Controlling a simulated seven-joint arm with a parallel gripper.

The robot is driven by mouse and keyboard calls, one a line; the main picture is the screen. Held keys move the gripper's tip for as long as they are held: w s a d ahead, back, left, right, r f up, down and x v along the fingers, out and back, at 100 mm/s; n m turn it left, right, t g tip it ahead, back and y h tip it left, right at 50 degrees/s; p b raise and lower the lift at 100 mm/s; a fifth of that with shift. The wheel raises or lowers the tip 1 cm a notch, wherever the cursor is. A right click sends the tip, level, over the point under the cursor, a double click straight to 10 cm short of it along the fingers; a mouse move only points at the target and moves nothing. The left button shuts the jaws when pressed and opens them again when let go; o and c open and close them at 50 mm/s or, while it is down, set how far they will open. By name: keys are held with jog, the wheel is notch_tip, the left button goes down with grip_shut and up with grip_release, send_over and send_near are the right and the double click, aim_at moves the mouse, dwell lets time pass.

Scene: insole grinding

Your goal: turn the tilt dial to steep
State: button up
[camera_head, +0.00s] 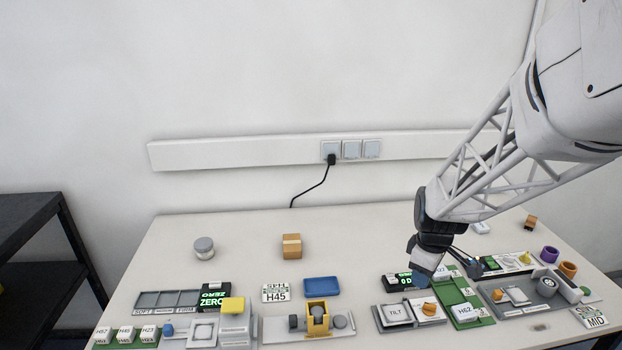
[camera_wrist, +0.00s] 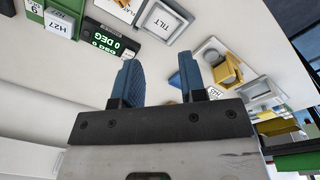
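The tilt unit has a grey plate (camera_head: 397,315) marked TILT. An orange tilt dial (camera_head: 429,309) sits on a pale square plate to its right. Behind it, a black display (camera_head: 405,281) is partly hidden by my gripper. In the wrist view the display (camera_wrist: 115,42) reads 0 DEG and the TILT plate (camera_wrist: 163,22) is at the top, with the dial cut off by the top edge. My gripper (camera_head: 447,273) hangs above and behind the dial. Its two blue fingers (camera_wrist: 158,60) are apart with nothing between them.
A green board (camera_head: 460,300) with label blocks lies right of the dial. A yellow clamp (camera_head: 318,318) stands left, near a blue pad (camera_head: 321,287).

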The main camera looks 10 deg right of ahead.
aim_at(430, 304)
jog(key=w+d+f+n, duration=0.1)
jog(key=d+f, duration=0.1)
jog(key=w+d+f+n, duration=0.1)
jog(key=d+f, duration=0.1)
jog(key=f, duration=0.1)
jog(key=w+d+f+n, duration=0.1)
jog(key=d+f, duration=0.1)
jog(key=shift+w+d+f+g, duration=0.3)
jog(key=shift+w+d+f, duration=0.05)
jog(key=shift+w+d, duration=0.05)
jog(key=shift+f, duration=0.1)
jog(key=shift+f, duration=3.8)
grip_shut()
